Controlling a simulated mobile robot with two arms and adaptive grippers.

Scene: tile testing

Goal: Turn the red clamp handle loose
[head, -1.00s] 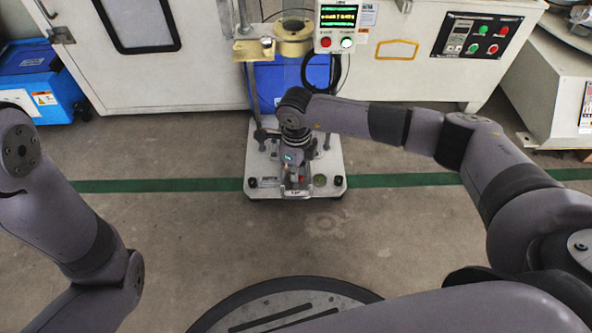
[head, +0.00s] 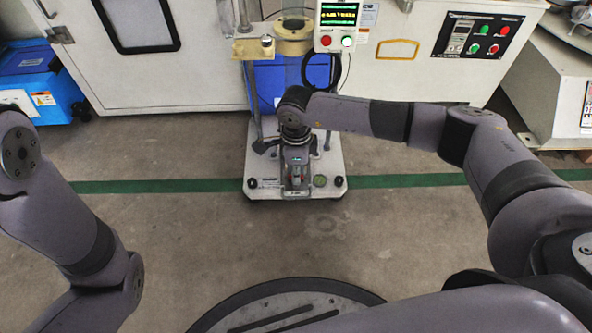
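My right arm reaches in from the right, and its gripper (head: 296,182) points down over the front of the test stand's white base plate (head: 327,168). Small bits of red show at the fingers, probably the red clamp handle (head: 291,179); most of it is hidden by the gripper. The view is too small to tell whether the fingers are closed on it or only around it. My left arm is at the left edge, and its gripper is out of the picture.
The test stand carries a brass-coloured ring (head: 293,36) and a lit display box (head: 338,24) above the base. The floor in front of the stand is clear.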

